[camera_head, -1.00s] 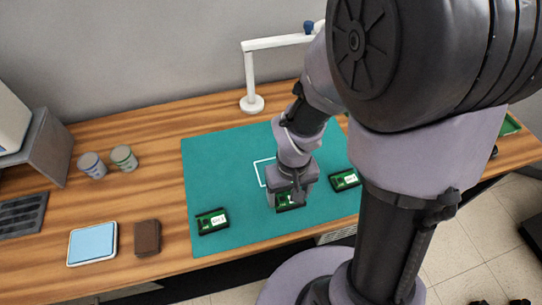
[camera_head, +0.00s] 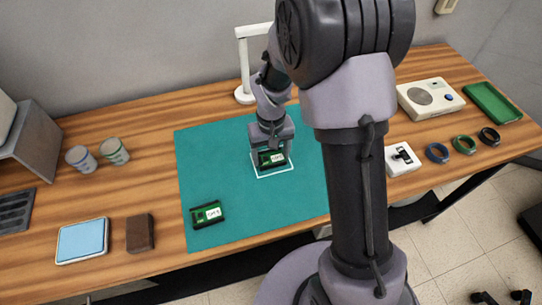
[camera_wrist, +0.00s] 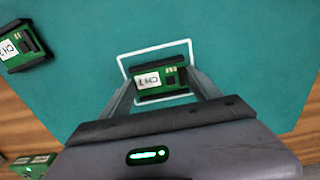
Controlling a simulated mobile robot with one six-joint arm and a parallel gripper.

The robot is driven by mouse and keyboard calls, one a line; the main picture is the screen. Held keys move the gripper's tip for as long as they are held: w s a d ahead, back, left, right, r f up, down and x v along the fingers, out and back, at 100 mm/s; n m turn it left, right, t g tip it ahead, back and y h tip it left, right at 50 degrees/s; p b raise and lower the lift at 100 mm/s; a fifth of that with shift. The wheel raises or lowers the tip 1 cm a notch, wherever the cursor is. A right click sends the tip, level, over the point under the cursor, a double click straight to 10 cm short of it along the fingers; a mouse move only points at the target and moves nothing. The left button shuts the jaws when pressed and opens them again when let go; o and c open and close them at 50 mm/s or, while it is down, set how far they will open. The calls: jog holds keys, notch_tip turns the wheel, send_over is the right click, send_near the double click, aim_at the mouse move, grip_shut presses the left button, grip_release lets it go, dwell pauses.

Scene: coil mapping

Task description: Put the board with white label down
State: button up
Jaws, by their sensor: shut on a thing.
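My gripper (camera_head: 270,150) is shut on a small green board (camera_head: 266,160) with a white label. It holds the board over the white outline (camera_head: 291,169) on the teal mat (camera_head: 290,202). In the wrist view the board (camera_wrist: 173,92) sits between the two fingers, inside the outline (camera_wrist: 154,48), roughly in line with it. I cannot tell whether the board touches the mat. A second labelled green board (camera_head: 207,214) lies at the mat's front left. Another labelled board (camera_wrist: 26,45) shows at the left of the wrist view.
A white lamp stand (camera_head: 244,95) stands behind the mat. Two cups (camera_head: 114,152), a blue-topped pad (camera_head: 83,241) and a brown block (camera_head: 140,233) are at the left. A white device (camera_head: 430,98), several rings (camera_head: 437,153) and a green tray (camera_head: 493,102) are at the right.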

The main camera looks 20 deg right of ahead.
jog(key=shift+r, duration=0.1)
jog(key=shift+f, duration=0.2)
jog(key=o, duration=1.5)
jog(key=shift+r, duration=0.1)
